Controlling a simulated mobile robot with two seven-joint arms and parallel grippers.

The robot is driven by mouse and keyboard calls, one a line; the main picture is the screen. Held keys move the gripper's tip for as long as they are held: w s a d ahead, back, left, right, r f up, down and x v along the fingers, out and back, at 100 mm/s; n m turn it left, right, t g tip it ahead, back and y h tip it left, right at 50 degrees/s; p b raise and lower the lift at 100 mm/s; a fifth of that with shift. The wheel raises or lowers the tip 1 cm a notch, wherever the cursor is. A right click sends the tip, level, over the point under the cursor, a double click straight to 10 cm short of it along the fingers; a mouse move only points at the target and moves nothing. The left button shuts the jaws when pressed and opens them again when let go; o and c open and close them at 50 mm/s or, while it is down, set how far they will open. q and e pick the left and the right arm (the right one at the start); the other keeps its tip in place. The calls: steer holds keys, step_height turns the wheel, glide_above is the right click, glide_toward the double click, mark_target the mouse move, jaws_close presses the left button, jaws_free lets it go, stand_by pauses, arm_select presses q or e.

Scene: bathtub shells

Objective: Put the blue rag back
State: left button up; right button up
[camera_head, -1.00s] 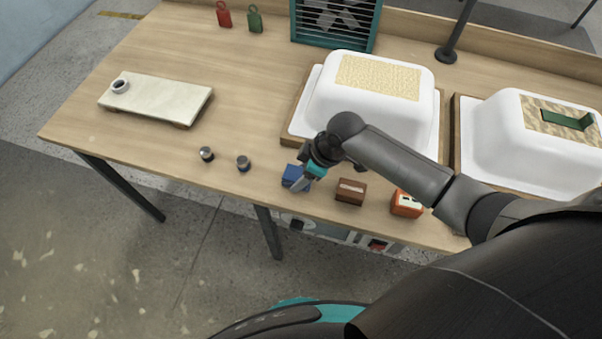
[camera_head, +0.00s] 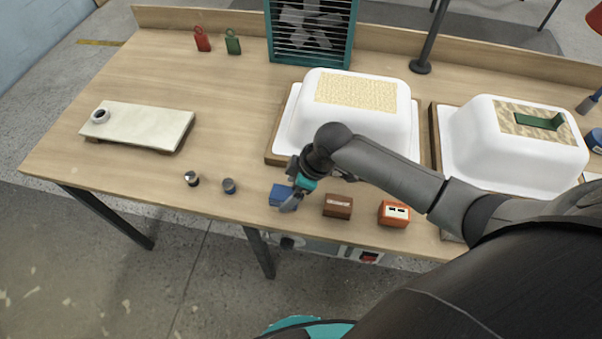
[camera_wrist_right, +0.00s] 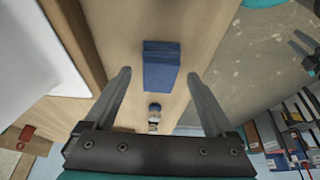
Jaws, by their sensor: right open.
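The blue rag (camera_head: 279,195) is a small folded block on the table's front part. In the right wrist view the blue rag (camera_wrist_right: 161,68) lies on the wood, ahead of and between my two fingers. My right gripper (camera_head: 293,198) is at the rag's right side in the head view, partly covering it. In the right wrist view my right gripper (camera_wrist_right: 160,92) has its fingers wide apart with nothing between the tips.
A brown block (camera_head: 338,207) and an orange box (camera_head: 394,214) stand right of the rag. Behind are a white tub shell (camera_head: 345,130), a second shell (camera_head: 480,150) and a teal fan box (camera_head: 311,38). A pale board (camera_head: 145,125) lies left.

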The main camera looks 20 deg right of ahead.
steer(key=p+v, duration=0.2)
steer(key=v, duration=0.7)
steer(key=shift+r, duration=0.4)
steer(key=shift+s, duration=0.1)
